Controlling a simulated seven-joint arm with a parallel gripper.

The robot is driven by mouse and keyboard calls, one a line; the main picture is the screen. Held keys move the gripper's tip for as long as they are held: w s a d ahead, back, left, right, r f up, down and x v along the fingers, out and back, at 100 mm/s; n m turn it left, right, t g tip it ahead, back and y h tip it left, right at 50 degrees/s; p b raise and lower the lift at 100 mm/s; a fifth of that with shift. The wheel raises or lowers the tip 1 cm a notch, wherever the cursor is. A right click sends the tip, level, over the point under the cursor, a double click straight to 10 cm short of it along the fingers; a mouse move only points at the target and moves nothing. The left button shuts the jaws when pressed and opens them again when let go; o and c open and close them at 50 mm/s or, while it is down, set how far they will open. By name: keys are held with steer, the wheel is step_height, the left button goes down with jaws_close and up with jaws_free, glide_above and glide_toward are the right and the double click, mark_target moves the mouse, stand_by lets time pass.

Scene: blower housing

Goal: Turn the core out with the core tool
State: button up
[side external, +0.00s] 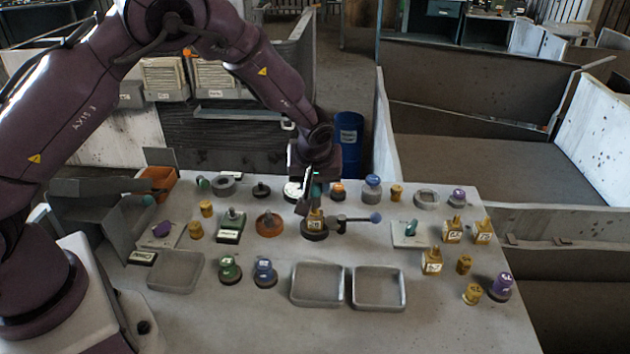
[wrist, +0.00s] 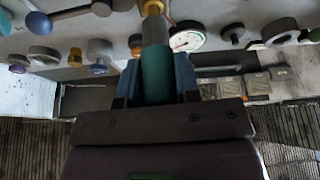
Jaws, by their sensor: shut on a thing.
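My gripper (side external: 312,190) points down over the middle of the table. It is shut on a teal-handled tool, whose handle (wrist: 157,75) shows between the fingers in the wrist view. The tool's grey shaft (wrist: 155,30) runs away from the fingers to a small brass-yellow part (wrist: 153,7). The tool's tip is at or just above this block; contact cannot be told. The core itself cannot be made out.
A lever with a blue ball (side external: 376,217) sticks out right of the dark base. A white dial gauge (side external: 292,190) stands close behind the gripper. Two empty grey trays (side external: 318,302) (side external: 379,307) lie in front. Several yellow blocks (side external: 432,262) and knobs stand at right.

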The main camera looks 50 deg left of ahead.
steer(key=shift+f, duration=1)
steer(key=n+g, duration=0.1)
steer(key=n, duration=0.3)
steer(key=shift+y, duration=0.4)
steer(key=shift+n+g, duration=0.4)
steer(key=shift+n, duration=0.3)
steer(key=n+g, duration=0.1)
steer(key=n, duration=0.1)
steer(key=shift+s+n, duration=0.1)
steer(key=shift+n, duration=0.2)
steer(key=shift+a+n+g, duration=0.1)
steer(key=shift+n+g, duration=0.3)
steer(key=shift+n, duration=0.5)
steer(key=shift+s+n+g, duration=0.1)
steer(key=shift+n+g, duration=0.3)
steer(key=shift+n, duration=0.7)
